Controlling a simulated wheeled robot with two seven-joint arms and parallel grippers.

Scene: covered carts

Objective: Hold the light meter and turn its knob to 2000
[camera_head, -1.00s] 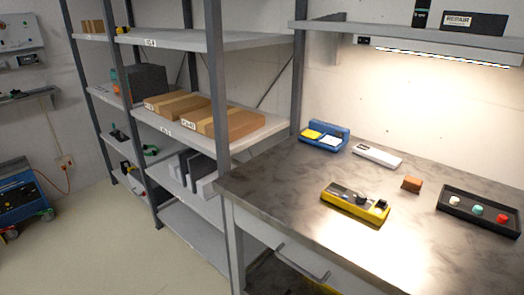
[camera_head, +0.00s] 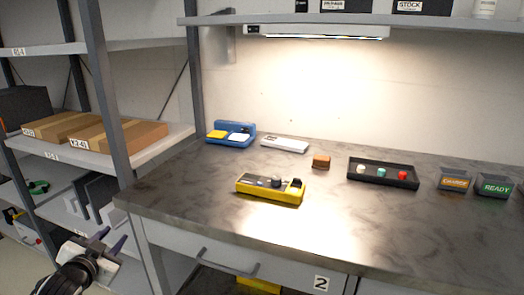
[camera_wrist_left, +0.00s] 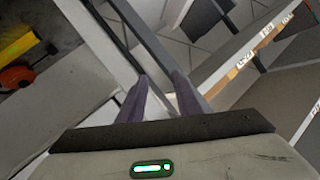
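The light meter (camera_head: 270,190) looks to be the yellow-cased device with a dark top, lying flat on the workbench. Its dark round knob (camera_head: 276,181) is on the top face, and a black part stands at its right end. The knob's setting is too small to read. My left gripper (camera_head: 108,240) is at the lower left, away from the meter and in front of the shelving. Its two purple fingers are apart and empty, as the left wrist view (camera_wrist_left: 160,88) also shows. My right gripper is in neither view.
On the workbench (camera_head: 200,205) are a blue device (camera_head: 232,141), a white bar-shaped item (camera_head: 284,145), a brown block (camera_head: 321,161), a black tray (camera_head: 354,174) with coloured knobs, and bins labelled CONFIRM (camera_head: 454,181) and READY (camera_head: 494,187). Shelving (camera_head: 112,90) stands at left. The bench front is clear.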

